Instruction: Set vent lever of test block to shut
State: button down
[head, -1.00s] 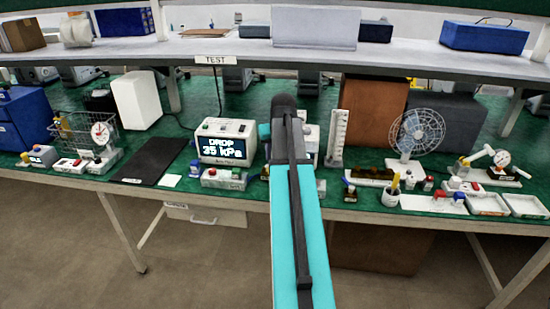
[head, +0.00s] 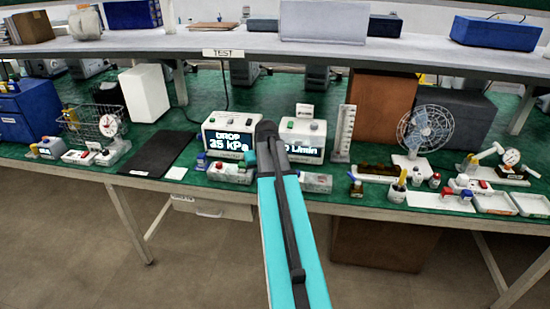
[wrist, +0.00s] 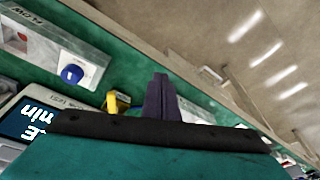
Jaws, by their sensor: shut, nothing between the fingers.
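My gripper (wrist: 161,98) shows in the wrist view as dark fingers, closed together with nothing between them. A yellow lever-like part (wrist: 118,101) is just left of the fingers; I cannot tell whether they touch, nor which way it is set. A pale block (wrist: 45,50) with a blue knob (wrist: 72,74) and a red part lies farther upper left. In the head view my arm hides the fingertips. Small pale blocks stand in front of the meters, one left of my arm (head: 230,174) and one right (head: 315,183). I cannot tell for sure which is the test block.
A pressure meter (head: 230,135) reading DROP 35 kPa and a flow meter (head: 303,138) stand behind the blocks. A black mat (head: 160,154) lies left; a fan (head: 425,130) and trays (head: 495,203) are right. A shelf (head: 250,45) runs above the bench.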

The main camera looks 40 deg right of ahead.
jog(key=s+a+f+n+g+y, duration=0.15)
jog(key=s+a+f, duration=0.25)
jog(key=a+f, duration=0.9)
jog(key=s+a+f+n+g+y, duration=0.1)
jog(key=s+a+f+g, duration=0.25)
jog(key=a+f, duration=1)
jog(key=s+a+f+n+g, duration=0.1)
jog(key=s+a+f, duration=0.3)
jog(key=s, duration=0.3)
jog(key=s+a+f+n+g+h, duration=0.1)
jog(key=s+a+f, duration=0.4)
jog(key=s, duration=0.3)
jog(key=s+a+f+n+g, duration=0.1)
jog(key=s+a+f, duration=0.4)
jog(key=s, duration=0.3)
jog(key=shift+s+f+g, duration=0.25)
jog(key=shift+g, duration=0.05)
